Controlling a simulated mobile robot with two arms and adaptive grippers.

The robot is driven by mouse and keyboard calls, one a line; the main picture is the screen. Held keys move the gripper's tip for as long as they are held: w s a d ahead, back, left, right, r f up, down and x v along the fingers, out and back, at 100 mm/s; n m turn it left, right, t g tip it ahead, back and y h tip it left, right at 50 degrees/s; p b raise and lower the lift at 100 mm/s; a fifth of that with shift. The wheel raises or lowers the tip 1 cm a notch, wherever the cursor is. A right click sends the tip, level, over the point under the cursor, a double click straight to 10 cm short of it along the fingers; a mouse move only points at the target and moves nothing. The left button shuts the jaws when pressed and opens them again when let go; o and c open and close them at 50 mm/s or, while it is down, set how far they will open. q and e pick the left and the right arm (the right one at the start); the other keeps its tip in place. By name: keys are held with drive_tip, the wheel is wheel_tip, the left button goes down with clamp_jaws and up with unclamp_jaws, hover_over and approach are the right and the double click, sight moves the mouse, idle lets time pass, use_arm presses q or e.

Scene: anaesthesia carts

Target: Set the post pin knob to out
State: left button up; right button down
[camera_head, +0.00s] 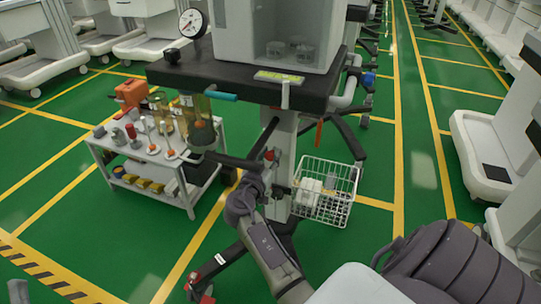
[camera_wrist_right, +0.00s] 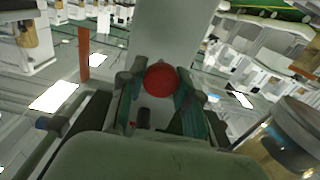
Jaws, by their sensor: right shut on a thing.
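The post pin knob is a round red knob (camera_head: 269,155) on the light grey post (camera_head: 283,140) under the cart's dark top. In the right wrist view the red knob (camera_wrist_right: 160,80) sits between the two fingers, against the post (camera_wrist_right: 172,28). My right gripper (camera_head: 266,162) reaches up to the post from below and is shut on the knob; it also shows in the right wrist view (camera_wrist_right: 160,92). The fingers hide part of the knob's sides, and how far it stands out from the post is hard to tell. My left gripper is not in view.
A white wire basket (camera_head: 325,192) hangs right of the post, close to my gripper. A dark cart top (camera_head: 222,70) with a gauge (camera_head: 192,23) overhangs the post. A white side trolley (camera_head: 150,190) with small items stands at left.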

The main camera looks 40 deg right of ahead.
drive_tip(key=c, duration=0.8)
unclamp_jaws()
drive_tip(key=shift+a, duration=0.1)
drive_tip(key=v, duration=0.7)
drive_tip(key=shift+s+a, duration=0.1)
drive_tip(key=shift+a, duration=0.05)
